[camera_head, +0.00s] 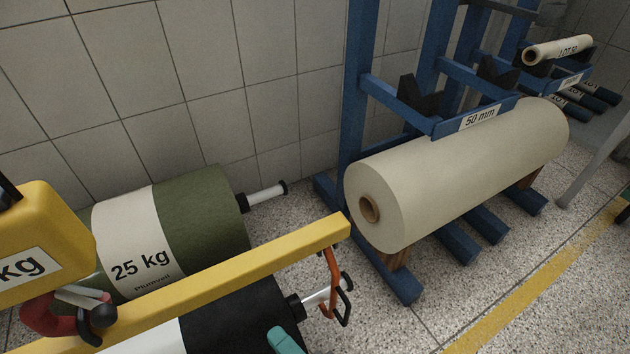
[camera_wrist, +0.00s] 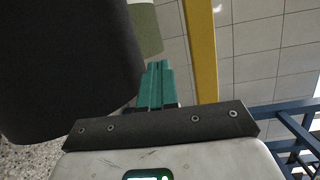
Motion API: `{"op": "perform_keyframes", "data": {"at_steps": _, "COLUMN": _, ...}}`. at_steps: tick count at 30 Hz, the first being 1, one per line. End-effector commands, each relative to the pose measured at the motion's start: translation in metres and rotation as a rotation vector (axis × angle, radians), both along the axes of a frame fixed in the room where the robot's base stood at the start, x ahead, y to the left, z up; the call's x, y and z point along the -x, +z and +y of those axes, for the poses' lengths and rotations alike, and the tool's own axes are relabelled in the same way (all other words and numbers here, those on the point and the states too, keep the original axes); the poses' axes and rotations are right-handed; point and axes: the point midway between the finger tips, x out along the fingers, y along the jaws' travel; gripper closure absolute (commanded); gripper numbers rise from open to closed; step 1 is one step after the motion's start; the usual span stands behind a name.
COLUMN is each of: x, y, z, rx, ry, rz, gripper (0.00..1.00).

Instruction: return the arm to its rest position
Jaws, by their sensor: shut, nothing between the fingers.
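My gripper (camera_wrist: 158,70) shows in the wrist view as two teal fingers lying side by side, shut with nothing between them. In the head view only a teal tip of my gripper (camera_head: 283,341) shows at the bottom edge, in front of the black roll (camera_head: 240,315); the rest of the arm is out of that view. In the wrist view a large dark rounded body (camera_wrist: 65,70) stands close to the left of the fingers. A yellow beam (camera_wrist: 202,50) passes just to their right.
The yellow beam (camera_head: 225,273) with hooks crosses above the black roll and the green roll (camera_head: 200,215) labelled 25 kg. A yellow block (camera_head: 45,240) hangs at left. A blue rack (camera_head: 355,100) and large cream roll (camera_head: 465,175) stand right. Speckled floor (camera_head: 560,300) is open at lower right.

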Motion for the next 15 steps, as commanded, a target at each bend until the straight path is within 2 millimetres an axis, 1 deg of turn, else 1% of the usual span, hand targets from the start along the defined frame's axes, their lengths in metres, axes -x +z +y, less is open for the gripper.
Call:
{"op": "perform_keyframes", "data": {"at_steps": 1, "x": -0.011, "y": -0.01, "z": -0.021, "rx": 0.126, "ry": -0.03, "rz": -0.01, "gripper": 1.0}}
{"op": "perform_keyframes", "data": {"at_steps": 2, "x": -0.015, "y": -0.017, "z": -0.032, "rx": 0.21, "ry": -0.039, "rz": -0.013, "gripper": 1.0}}
{"op": "perform_keyframes", "data": {"at_steps": 3, "x": -0.019, "y": -0.027, "z": -0.049, "rx": 0.321, "ry": -0.047, "rz": -0.014, "gripper": 1.0}}
{"op": "perform_keyframes", "data": {"at_steps": 5, "x": -0.022, "y": -0.041, "z": -0.075, "rx": 0.484, "ry": -0.048, "rz": -0.007, "gripper": 1.0}}
{"op": "perform_keyframes", "data": {"at_steps": 6, "x": -0.023, "y": -0.05, "z": -0.094, "rx": 0.588, "ry": -0.044, "rz": 0.004, "gripper": 1.0}}
{"op": "perform_keyframes", "data": {"at_steps": 8, "x": -0.021, "y": -0.063, "z": -0.123, "rx": 0.743, "ry": -0.028, "rz": 0.029, "gripper": 1.0}}
{"op": "perform_keyframes", "data": {"at_steps": 9, "x": -0.017, "y": -0.071, "z": -0.143, "rx": 0.838, "ry": -0.011, "rz": 0.05, "gripper": 1.0}}
{"op": "perform_keyframes", "data": {"at_steps": 11, "x": -0.009, "y": -0.081, "z": -0.174, "rx": 0.978, "ry": 0.027, "rz": 0.09, "gripper": 1.0}}
{"op": "perform_keyframes", "data": {"at_steps": 12, "x": -0.001, "y": -0.087, "z": -0.194, "rx": 1.062, "ry": 0.06, "rz": 0.122, "gripper": 1.0}}
{"op": "perform_keyframes", "data": {"at_steps": 14, "x": 0.014, "y": -0.094, "z": -0.222, "rx": 1.174, "ry": 0.116, "rz": 0.174, "gripper": 1.0}}
{"op": "perform_keyframes", "data": {"at_steps": 15, "x": 0.024, "y": -0.098, "z": -0.239, "rx": 1.235, "ry": 0.157, "rz": 0.209, "gripper": 1.0}}
